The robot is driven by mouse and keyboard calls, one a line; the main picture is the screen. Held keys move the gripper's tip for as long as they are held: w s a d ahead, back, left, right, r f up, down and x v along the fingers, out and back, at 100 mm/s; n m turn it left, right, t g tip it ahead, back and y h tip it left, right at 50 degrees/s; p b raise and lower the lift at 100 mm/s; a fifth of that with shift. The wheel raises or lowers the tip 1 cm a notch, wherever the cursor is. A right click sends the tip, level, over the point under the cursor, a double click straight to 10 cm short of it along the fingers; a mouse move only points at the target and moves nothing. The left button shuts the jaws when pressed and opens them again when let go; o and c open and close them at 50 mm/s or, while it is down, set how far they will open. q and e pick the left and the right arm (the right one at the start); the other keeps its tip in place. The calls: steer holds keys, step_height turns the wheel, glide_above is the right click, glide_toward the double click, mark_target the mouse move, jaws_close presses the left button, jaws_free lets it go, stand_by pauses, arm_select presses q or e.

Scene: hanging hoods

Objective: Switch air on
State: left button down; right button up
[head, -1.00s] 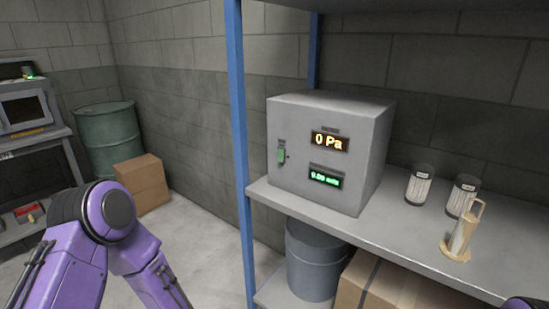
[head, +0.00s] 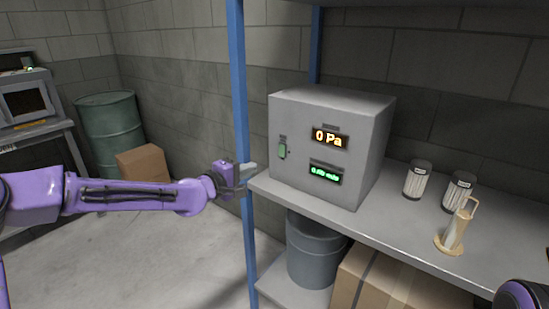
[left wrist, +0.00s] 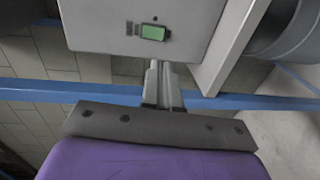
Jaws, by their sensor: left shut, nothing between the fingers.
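A grey control box (head: 300,180) stands on the shelf, with an orange display reading 0 Pa (head: 329,138) and a green display (head: 325,173) below it. A small green switch (head: 282,150) is on the left of its front face. The switch also shows in the left wrist view (left wrist: 153,32). My left gripper (head: 250,174) is shut and empty, by the blue post, left of the box and a little below the switch. In the left wrist view its fingertips (left wrist: 158,66) point toward the box, just below the switch. The right gripper is not seen.
A blue shelf post (head: 240,130) stands close to my left gripper. The grey shelf (head: 390,218) holds two striped canisters (head: 418,180) and a beige holder (head: 452,232). A grey drum (head: 312,250) and a cardboard box (head: 385,280) are below. A green barrel stands behind left (head: 110,125).

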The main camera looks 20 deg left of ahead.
mark_target(281, 155)
arm_select(q)
steer(key=p+x, duration=0.2)
steer(key=x, duration=1)
steer(key=shift+w+d+f, duration=0.1)
steer(key=shift+w+d, duration=0.1)
steer(key=shift+w, duration=0.05)
steer(key=shift+f+b, duration=0.25)
steer(key=shift+b, duration=0.15)
steer(key=shift+w+r, duration=0.1)
steer(key=shift+r, duration=0.15)
